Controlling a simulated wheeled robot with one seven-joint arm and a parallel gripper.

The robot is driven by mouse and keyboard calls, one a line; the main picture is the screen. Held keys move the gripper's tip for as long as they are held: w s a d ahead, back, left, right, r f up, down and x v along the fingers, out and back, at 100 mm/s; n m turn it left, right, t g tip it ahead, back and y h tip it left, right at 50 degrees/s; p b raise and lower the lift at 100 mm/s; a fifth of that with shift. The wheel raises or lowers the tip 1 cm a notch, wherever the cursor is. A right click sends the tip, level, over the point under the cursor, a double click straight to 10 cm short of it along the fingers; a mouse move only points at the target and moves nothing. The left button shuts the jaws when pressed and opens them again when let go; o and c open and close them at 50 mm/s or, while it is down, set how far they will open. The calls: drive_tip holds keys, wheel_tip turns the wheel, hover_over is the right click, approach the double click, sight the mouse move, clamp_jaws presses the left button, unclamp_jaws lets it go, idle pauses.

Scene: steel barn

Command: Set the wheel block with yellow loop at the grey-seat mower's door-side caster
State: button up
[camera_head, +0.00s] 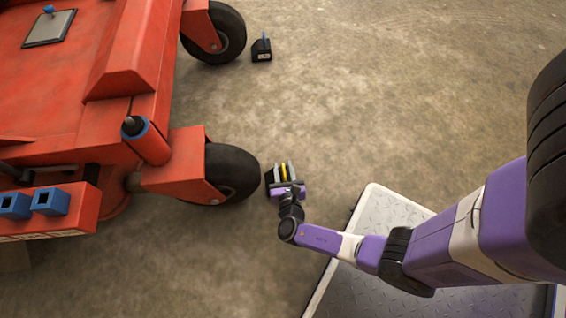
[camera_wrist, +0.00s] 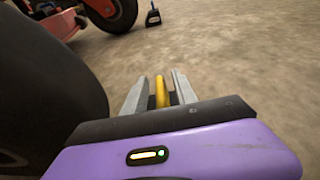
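The wheel block with yellow loop (camera_head: 269,177) is a small dark block on the floor, just right of the near black caster wheel (camera_head: 232,174) of the red mower (camera_head: 75,90). My gripper (camera_head: 284,169) is down at the block, its two grey fingers on either side of the upright yellow loop (camera_wrist: 160,92). In the wrist view narrow gaps show between the loop and the fingers, so the gripper looks open around it. My gripper hides most of the block. The near caster fills the left of the wrist view (camera_wrist: 45,100). No grey seat is in view.
A second dark block with a blue loop (camera_head: 261,50) stands right of the mower's far caster (camera_head: 216,34); it also shows in the wrist view (camera_wrist: 152,17). The concrete floor to the right is clear.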

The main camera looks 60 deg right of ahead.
drive_tip(key=s+a+r+m+g+y+p, duration=0.15)
drive_tip(key=s+a+m+y+p, duration=0.35)
drive_tip(key=s+a, duration=0.75)
drive_tip(key=s+a+r+m+y, duration=0.4)
drive_tip(key=r+m, duration=0.3)
wheel_tip(320, 180, up, 33)
drive_tip(key=s+a+m+t+y, duration=0.1)
drive_tip(key=m+t+y, duration=0.1)
drive_tip(key=m+t, duration=0.5)
drive_tip(key=m+b, duration=0.1)
drive_tip(key=m, duration=0.5)
drive_tip(key=shift+s+a+m+y, duration=0.2)
drive_tip(key=shift+m+y, duration=0.1)
drive_tip(key=shift+r+t, duration=0.2)
drive_tip(key=shift+t, duration=0.05)
wheel_tip(320, 180, up, 36)
drive_tip(key=p, duration=3.6)
